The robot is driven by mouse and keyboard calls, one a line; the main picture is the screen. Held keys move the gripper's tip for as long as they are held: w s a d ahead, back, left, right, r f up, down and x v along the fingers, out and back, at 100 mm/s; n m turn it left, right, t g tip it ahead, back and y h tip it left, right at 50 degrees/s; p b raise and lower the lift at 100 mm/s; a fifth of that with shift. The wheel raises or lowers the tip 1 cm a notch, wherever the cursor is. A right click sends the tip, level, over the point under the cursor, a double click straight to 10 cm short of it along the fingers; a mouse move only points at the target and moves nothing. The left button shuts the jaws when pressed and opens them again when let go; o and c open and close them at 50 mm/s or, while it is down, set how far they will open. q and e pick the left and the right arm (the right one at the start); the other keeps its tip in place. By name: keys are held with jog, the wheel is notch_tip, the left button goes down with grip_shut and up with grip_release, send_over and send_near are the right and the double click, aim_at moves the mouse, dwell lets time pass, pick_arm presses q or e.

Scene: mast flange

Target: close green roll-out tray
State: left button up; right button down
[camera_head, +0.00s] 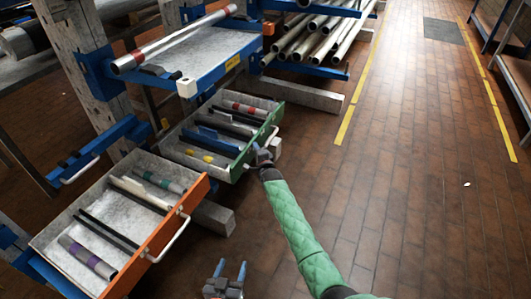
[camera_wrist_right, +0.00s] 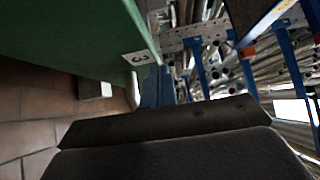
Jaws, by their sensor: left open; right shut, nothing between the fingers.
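The green roll-out tray (camera_head: 273,119) is pulled out from the rack in the head view, with several bars and tubes lying in its compartments. My right gripper (camera_head: 263,156) is at the outer side of its green front. In the right wrist view the green front (camera_wrist_right: 70,32) fills the upper left, with a label marked 3. The blue fingers of my right gripper (camera_wrist_right: 156,86) are shut and empty beside that front; I cannot tell whether they touch it. My left gripper (camera_head: 227,270) is open and empty, low over the floor at the bottom of the head view.
An orange-fronted tray (camera_head: 158,240) also stands pulled out, nearer and to the left, with a pale handle. A blue shelf (camera_head: 203,62) with a long tube lies above the green tray. Pipes (camera_head: 315,38) lie behind.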

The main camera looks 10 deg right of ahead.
jog(key=w+a, duration=0.1)
jog(key=a, duration=0.1)
jog(key=w+a+b, duration=0.1)
jog(key=w+a, duration=0.1)
jog(key=shift+a, duration=0.1)
jog(key=shift+w+a+b, duration=0.25)
jog(key=shift+w+a, duration=0.15)
jog(key=shift+a, duration=0.25)
jog(key=shift+w+a+b, duration=0.2)
jog(key=shift+w+a, duration=0.2)
jog(key=shift+a, duration=0.2)
jog(key=shift+a+r, duration=0.1)
jog(key=shift+r, duration=0.05)
pick_arm(q)
notch_tip(320, 180, up, 24)
jog(key=w+t+h, duration=0.1)
jog(key=t, duration=0.7)
jog(key=shift+w+a+r+t+h, duration=0.15)
jog(key=shift+a+r+t+h, duration=0.1)
jog(key=shift+a+t+h, duration=0.2)
pick_arm(e)
jog(key=shift+w, duration=0.1)
